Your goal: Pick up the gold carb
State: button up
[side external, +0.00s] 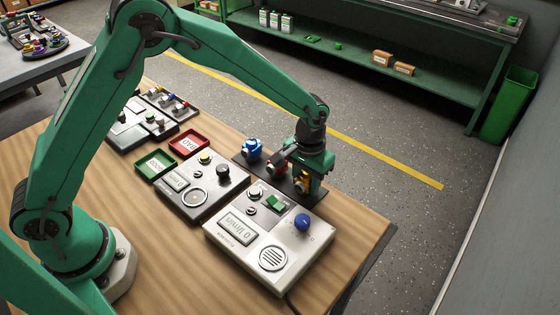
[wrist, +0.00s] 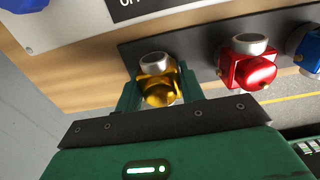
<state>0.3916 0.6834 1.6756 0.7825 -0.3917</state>
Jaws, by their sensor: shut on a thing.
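The gold carb (wrist: 158,88) has a gold body and a silver round top. In the wrist view it sits between the two green fingers of my gripper (wrist: 160,92), which is shut on it. In the side view my gripper (side external: 303,178) points down at the right end of a dark mat, and the gold carb (side external: 304,182) shows partly between the fingers. The fingers hide part of it. I cannot tell whether the carb touches the mat or is lifted. A red carb (wrist: 248,66) stands beside it, apart from my gripper.
A blue carb (side external: 251,148) stands at the left end of the dark mat (side external: 312,198). A white console (side external: 290,248) with a blue knob and a grey console (side external: 180,185) stand in front. Green (side external: 155,163) and red (side external: 189,143) trays lie to the left.

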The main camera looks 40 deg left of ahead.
aim_at(307, 177)
jog(key=shift+r, duration=0.15)
jog(key=shift+r, duration=0.55)
jog(key=r, duration=0.3)
jog(key=shift+s+d+r, duration=0.1)
jog(key=shift+s+d, duration=0.15)
jog(key=shift+s, duration=0.05)
jog(key=s+d+r, duration=0.2)
jog(key=s, duration=0.1)
jog(key=s+d+r, duration=0.2)
jog(key=s, duration=0.1)
jog(key=s+d+r, duration=0.2)
jog(key=shift+s+d+r, duration=0.2)
jog(key=shift+s+d, duration=0.05)
jog(key=shift+s, duration=0.15)
jog(key=shift+s, duration=0.1)
